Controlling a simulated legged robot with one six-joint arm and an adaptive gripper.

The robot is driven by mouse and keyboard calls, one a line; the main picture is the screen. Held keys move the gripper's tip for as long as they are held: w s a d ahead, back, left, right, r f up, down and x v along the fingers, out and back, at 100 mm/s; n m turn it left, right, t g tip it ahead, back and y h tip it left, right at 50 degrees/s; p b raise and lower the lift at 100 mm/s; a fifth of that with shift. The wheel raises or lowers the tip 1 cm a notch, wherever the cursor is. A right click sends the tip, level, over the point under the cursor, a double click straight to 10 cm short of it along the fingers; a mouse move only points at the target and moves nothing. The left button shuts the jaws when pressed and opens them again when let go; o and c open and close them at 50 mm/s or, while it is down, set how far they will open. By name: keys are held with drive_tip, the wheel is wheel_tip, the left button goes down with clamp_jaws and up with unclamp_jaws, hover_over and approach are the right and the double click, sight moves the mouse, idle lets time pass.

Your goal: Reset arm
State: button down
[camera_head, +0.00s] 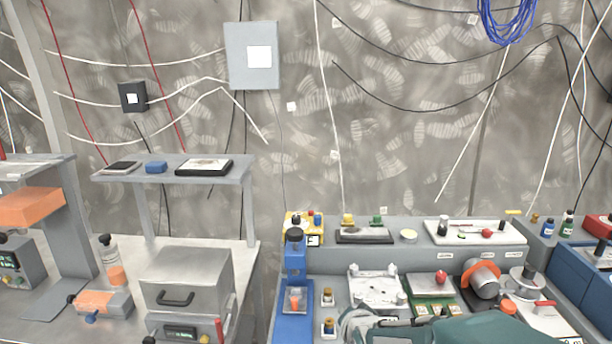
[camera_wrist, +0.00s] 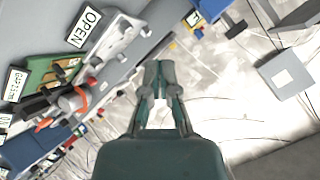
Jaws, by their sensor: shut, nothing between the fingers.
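My gripper (camera_wrist: 158,70) points away from the camera in the wrist view, with its two grey-green fingers together and nothing between them. In the head view, my arm comes in at the bottom right, and the grey gripper (camera_head: 352,322) shows in part at the lower edge. It is in front of the workbench (camera_head: 308,264), below the white fixture plate (camera_head: 375,287). The frame's lower edge cuts off part of the arm.
A blue device (camera_head: 294,285) stands left of my gripper. An orange-rimmed cylinder (camera_head: 481,277) and a green board (camera_head: 432,285) are on the bench. A grey metal box (camera_head: 187,278) stands on the left table. Cables hang on the wall, which has open space before it.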

drive_tip(key=s+d+r+n+g, duration=0.2)
drive_tip(key=s, duration=0.6)
drive_tip(key=s+d+r+n+g+h, duration=0.1)
drive_tip(key=s+d+r+n+g, duration=0.1)
drive_tip(key=s, duration=0.6)
drive_tip(key=s+d+r+n+g, duration=0.1)
drive_tip(key=s+d+r+n, duration=0.2)
drive_tip(key=s, duration=0.5)
drive_tip(key=shift+s+r+n+g+h, duration=0.3)
drive_tip(key=shift+s+r+g, duration=0.1)
